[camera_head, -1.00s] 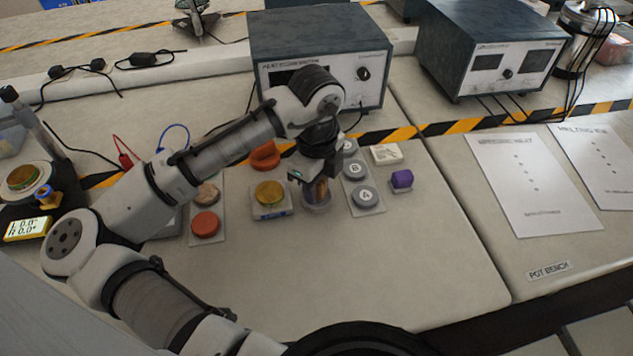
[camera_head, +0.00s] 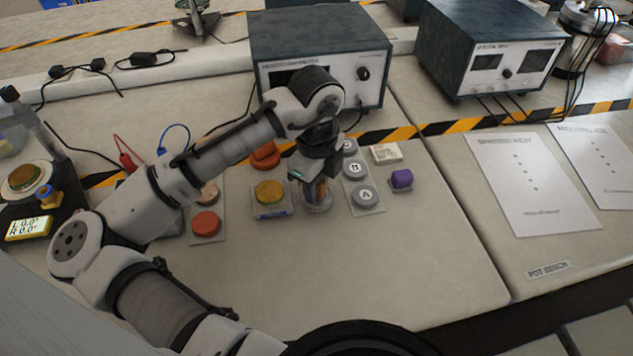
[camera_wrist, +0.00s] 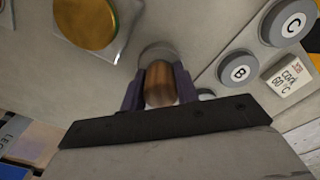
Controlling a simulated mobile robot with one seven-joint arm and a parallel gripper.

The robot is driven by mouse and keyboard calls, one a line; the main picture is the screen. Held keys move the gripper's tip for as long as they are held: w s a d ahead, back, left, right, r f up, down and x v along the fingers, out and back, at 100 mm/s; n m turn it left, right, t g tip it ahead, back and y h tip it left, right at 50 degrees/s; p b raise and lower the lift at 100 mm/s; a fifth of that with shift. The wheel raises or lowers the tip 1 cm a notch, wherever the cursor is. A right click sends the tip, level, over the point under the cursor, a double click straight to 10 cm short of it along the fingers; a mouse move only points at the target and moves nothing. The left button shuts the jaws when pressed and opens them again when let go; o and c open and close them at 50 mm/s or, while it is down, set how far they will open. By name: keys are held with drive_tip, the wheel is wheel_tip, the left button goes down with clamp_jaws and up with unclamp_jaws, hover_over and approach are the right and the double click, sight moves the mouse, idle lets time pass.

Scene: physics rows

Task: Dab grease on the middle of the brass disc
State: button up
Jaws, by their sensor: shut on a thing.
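A round brass disc (camera_head: 270,192) lies flat on a small pale block in the middle of the bench. It also shows at the upper left of the wrist view (camera_wrist: 85,22). My gripper (camera_head: 315,185) is just right of it, pointing down. In the wrist view my gripper (camera_wrist: 160,85) is shut on a brown wooden handle (camera_wrist: 161,88). The handle stands upright over a small greyish pot (camera_head: 317,203). Its lower end and any grease are hidden. A second brass-coloured disc (camera_head: 25,177) sits on the instrument at the far left.
Grey lettered discs (camera_head: 365,196) stand in a row close on the right, with a purple block (camera_head: 402,178) beyond. Orange discs (camera_head: 206,223) lie to the left. A large instrument box (camera_head: 320,55) stands behind. The front of the bench is clear.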

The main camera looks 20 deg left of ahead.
drive_tip(key=shift+s+f, duration=0.1)
wheel_tip(320, 180, up, 7)
drive_tip(key=p, duration=0.6)
idle(0.8)
